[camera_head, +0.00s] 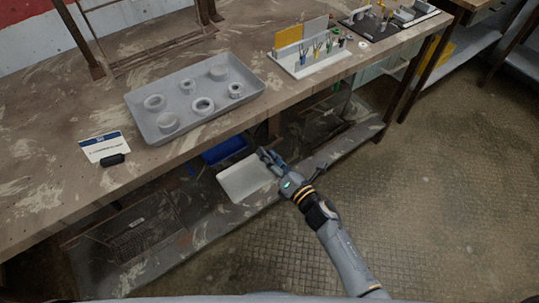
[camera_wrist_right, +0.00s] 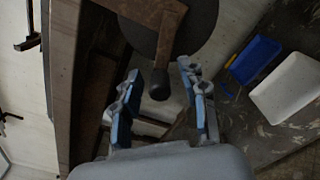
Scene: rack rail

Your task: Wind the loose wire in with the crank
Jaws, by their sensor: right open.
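The crank (camera_wrist_right: 160,20) shows in the right wrist view as a brown, worn arm in front of a dark round disc (camera_wrist_right: 204,22). A dark rounded handle (camera_wrist_right: 159,84) hangs down from it. My right gripper (camera_wrist_right: 159,69) is open, one blue-and-grey finger on each side of the handle. Gaps show between the handle and both fingers; whether it lies at their depth I cannot tell. In the head view my right gripper (camera_head: 268,156) is at the table's front edge, and the crank cannot be made out there. I see no loose wire. My left gripper is out of view.
The worn table (camera_head: 60,188) carries a grey tray (camera_head: 137,123) with several round parts, a white card (camera_head: 104,147) and a tool stand (camera_head: 305,66). On the lower shelf are a blue bin (camera_head: 222,150) and a white bin (camera_head: 245,178). The floor at right is clear.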

